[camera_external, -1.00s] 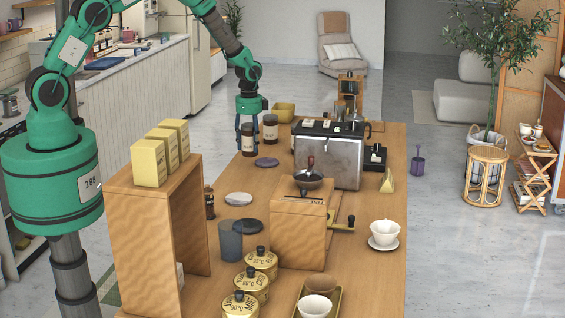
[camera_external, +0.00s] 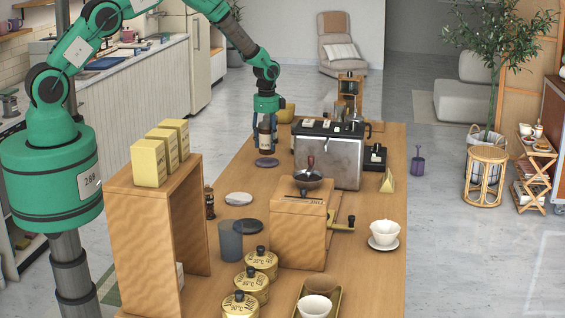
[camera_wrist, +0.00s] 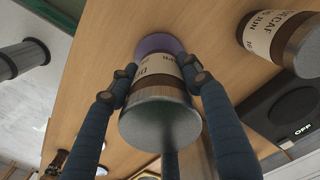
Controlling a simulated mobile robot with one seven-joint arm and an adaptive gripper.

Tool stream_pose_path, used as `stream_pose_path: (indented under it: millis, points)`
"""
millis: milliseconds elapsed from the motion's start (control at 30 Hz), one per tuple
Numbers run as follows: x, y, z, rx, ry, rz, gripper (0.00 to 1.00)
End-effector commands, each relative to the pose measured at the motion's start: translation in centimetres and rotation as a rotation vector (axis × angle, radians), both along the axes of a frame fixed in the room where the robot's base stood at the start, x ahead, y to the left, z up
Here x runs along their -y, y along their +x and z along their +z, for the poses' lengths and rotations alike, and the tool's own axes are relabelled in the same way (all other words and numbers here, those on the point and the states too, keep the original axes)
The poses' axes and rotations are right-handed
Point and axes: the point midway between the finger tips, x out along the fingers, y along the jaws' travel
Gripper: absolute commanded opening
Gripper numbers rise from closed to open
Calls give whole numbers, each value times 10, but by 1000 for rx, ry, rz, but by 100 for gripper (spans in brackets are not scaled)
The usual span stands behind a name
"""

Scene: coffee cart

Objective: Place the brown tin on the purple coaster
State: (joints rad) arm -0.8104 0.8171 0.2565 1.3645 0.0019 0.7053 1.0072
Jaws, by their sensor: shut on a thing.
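The brown tin (camera_external: 265,142), with a cream label, hangs upright in my gripper (camera_external: 266,134). The purple coaster (camera_external: 266,163) lies flat on the wooden table, just below the tin in the external view. A narrow gap seems to show between tin and coaster. In the wrist view my gripper's fingers (camera_wrist: 160,85) are shut around the tin (camera_wrist: 158,115), with its lid toward the camera. The coaster (camera_wrist: 158,43) shows partly beyond the tin, which hides the rest of it.
A second similar labelled tin (camera_wrist: 278,38) stands to the right in the wrist view. The coffee machine (camera_external: 328,160) is right of my gripper. The table left of the purple coaster is clear.

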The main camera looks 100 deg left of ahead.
Motion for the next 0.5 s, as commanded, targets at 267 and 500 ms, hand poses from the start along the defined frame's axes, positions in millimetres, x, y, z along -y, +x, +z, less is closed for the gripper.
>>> stream_pose_path:
  millis: [267, 500]
  points:
    - [0, 0, -18, 0, -1, 0, 12]
    - [0, 0, -34, 0, 1, 0, 12]
